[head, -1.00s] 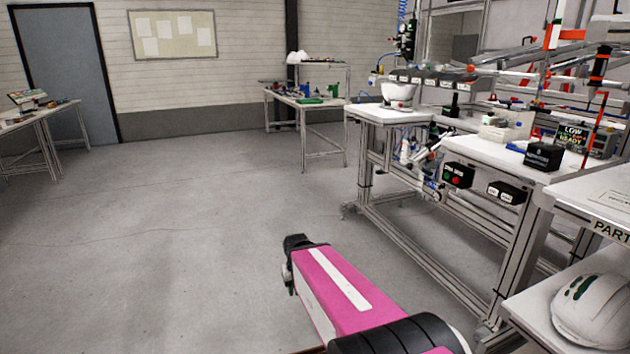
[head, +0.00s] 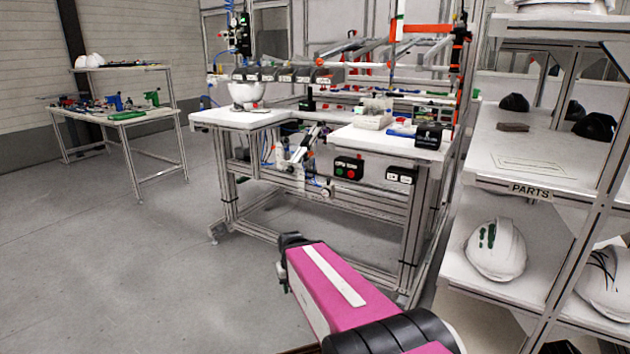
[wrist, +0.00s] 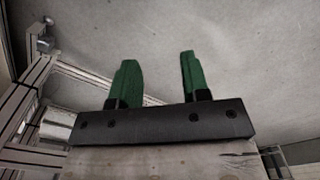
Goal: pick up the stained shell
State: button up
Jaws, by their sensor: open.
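A white helmet shell with dark green stains (head: 496,250) sits on the lower shelf of the parts rack, right of centre in the head view. A second white shell with thin dark lines (head: 604,290) is beside it to the right, cut off by the frame edge. My gripper (wrist: 158,78) is open in the wrist view, its two green fingers apart with nothing between them but floor behind. In the head view my pink arm reaches forward at bottom centre, left of the rack and apart from the shells.
The parts rack's upper shelf (head: 530,165) holds several black shells and a brown block. A rack post (head: 570,240) stands between the two white shells in the picture. A workbench (head: 390,145) with a white shell (head: 246,94) stands ahead. The floor (head: 110,270) at left is clear.

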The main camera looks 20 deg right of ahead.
aim_at(497, 248)
jog(key=i+j+z, duration=0.1)
jog(key=z, duration=0.4)
jog(key=i+j+z, duration=0.15)
jog(key=z, duration=0.35)
jog(key=j+z, duration=0.2)
jog(key=z, duration=0.25)
jog(key=i+j+z, duration=0.1)
jog(key=j+z, duration=0.15)
jog(key=z, duration=0.25)
